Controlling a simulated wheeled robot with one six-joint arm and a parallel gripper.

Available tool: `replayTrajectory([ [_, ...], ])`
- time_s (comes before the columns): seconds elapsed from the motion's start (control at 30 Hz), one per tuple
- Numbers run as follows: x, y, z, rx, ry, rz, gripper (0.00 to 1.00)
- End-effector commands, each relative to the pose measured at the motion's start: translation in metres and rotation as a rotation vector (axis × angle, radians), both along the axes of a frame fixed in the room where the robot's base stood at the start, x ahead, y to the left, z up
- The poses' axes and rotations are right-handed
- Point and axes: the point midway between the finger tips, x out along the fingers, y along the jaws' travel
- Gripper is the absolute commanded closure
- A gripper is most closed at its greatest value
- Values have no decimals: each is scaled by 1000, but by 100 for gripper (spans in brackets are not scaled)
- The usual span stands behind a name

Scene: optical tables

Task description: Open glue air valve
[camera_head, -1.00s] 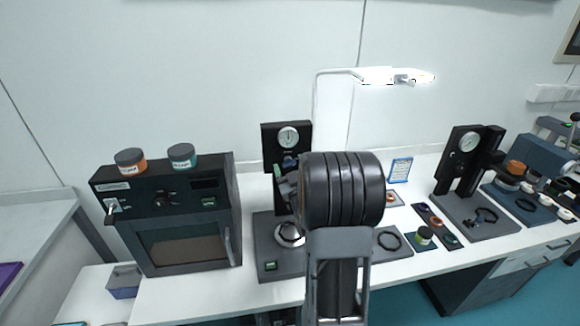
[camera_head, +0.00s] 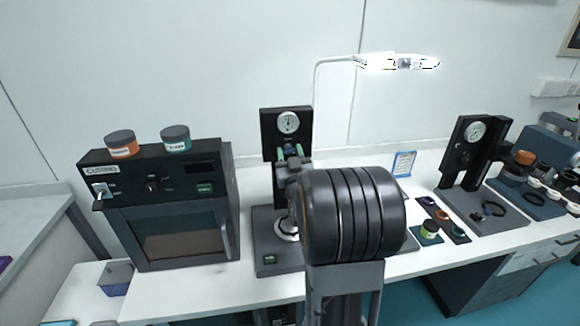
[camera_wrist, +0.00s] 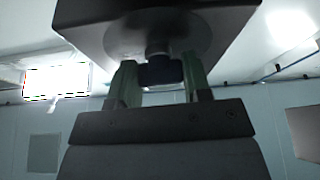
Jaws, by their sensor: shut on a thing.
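The glue station has a dark upright panel (camera_head: 270,125) with a round white gauge (camera_head: 288,122) near its top. My gripper (camera_head: 291,152) is at the panel just below the gauge, and my arm hides much of the station. In the wrist view, a dark blue valve knob (camera_wrist: 161,73) on a short stem sits under a dark block (camera_wrist: 105,28). The two pale green fingers of my gripper (camera_wrist: 160,84) stand on either side of the knob, shut on it. The knob's turn angle cannot be told.
A curing oven (camera_head: 165,210) with two jars on top stands at left. At right, a second gauge stand (camera_head: 463,150) and several small jars are on the white table (camera_head: 190,290). A lamp (camera_head: 400,63) hangs above.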

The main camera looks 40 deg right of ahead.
Motion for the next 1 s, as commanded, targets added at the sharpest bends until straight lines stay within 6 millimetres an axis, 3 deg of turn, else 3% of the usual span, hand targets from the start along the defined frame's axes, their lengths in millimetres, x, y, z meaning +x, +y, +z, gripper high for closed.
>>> replayTrajectory([
  [0.53,0,1,0,91,-43,1,79],
  [0.57,0,1,0,91,-43,1,54],
  [0.6,0,1,0,90,-42,1,50],
  [0.8,0,0,0,89,-42,1,31],
  [1.0,0,0,0,89,-42,1,30],
])
